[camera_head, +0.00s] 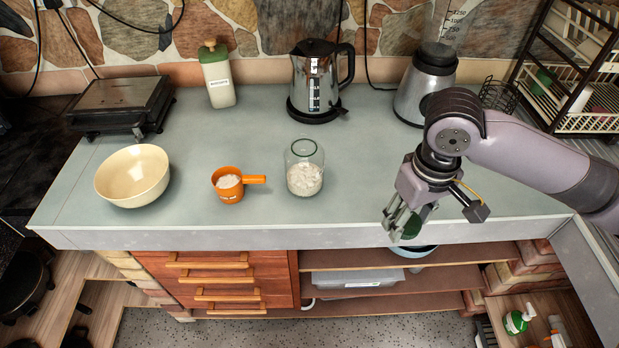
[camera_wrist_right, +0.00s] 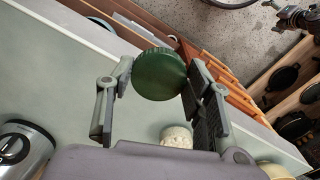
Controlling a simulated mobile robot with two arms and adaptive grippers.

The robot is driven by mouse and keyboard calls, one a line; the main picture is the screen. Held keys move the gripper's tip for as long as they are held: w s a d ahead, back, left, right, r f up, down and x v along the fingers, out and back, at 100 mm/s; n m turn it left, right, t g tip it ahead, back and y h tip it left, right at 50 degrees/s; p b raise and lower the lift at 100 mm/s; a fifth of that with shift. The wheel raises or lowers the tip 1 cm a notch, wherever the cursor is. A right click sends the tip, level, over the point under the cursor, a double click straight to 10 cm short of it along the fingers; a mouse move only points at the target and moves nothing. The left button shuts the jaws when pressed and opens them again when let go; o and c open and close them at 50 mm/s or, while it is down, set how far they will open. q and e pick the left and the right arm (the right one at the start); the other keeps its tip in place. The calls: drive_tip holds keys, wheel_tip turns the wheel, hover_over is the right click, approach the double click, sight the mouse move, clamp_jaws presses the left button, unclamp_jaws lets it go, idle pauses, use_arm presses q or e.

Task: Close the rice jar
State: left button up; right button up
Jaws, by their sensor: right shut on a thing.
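The rice jar (camera_head: 304,172) is a clear glass jar standing upright and open on the counter, with white rice in its lower half. In the right wrist view the jar (camera_wrist_right: 177,137) shows between the fingers, farther off. My right gripper (camera_head: 402,229) is shut on a dark green round lid (camera_head: 412,229), near the counter's front edge, to the right of the jar and apart from it. The lid (camera_wrist_right: 160,74) sits between the fingertips (camera_wrist_right: 158,76) in the right wrist view. My left gripper is not in view.
An orange measuring cup (camera_head: 229,184) with white contents stands left of the jar, its handle towards it. A cream bowl (camera_head: 132,175) is farther left. A kettle (camera_head: 316,80), a green-capped bottle (camera_head: 217,76) and a blender (camera_head: 428,80) stand behind. The counter between jar and gripper is clear.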

drive_tip(key=w+n, duration=0.1)
drive_tip(key=n, duration=0.1)
drive_tip(key=w+n+b, duration=0.1)
drive_tip(key=n, duration=0.1)
drive_tip(key=shift+w+a+r, duration=0.1)
drive_tip(key=shift+w+a, duration=0.05)
drive_tip(key=shift+w, duration=0.1)
use_arm(q)
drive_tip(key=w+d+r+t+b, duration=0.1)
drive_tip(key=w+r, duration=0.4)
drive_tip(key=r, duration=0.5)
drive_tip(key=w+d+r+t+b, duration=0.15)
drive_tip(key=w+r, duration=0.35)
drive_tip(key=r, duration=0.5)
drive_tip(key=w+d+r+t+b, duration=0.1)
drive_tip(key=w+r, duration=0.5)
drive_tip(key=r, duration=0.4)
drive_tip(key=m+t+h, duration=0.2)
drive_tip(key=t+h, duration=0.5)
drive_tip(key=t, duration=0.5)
approach(297, 168)
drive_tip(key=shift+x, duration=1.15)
use_arm(e)
drive_tip(key=w+a+n, duration=0.2)
drive_tip(key=w+n, duration=0.6)
drive_tip(key=n, duration=0.7)
drive_tip(key=shift+a+r+n, duration=0.3)
drive_tip(key=shift+a+r, duration=0.05)
drive_tip(key=shift+r, duration=0.05)
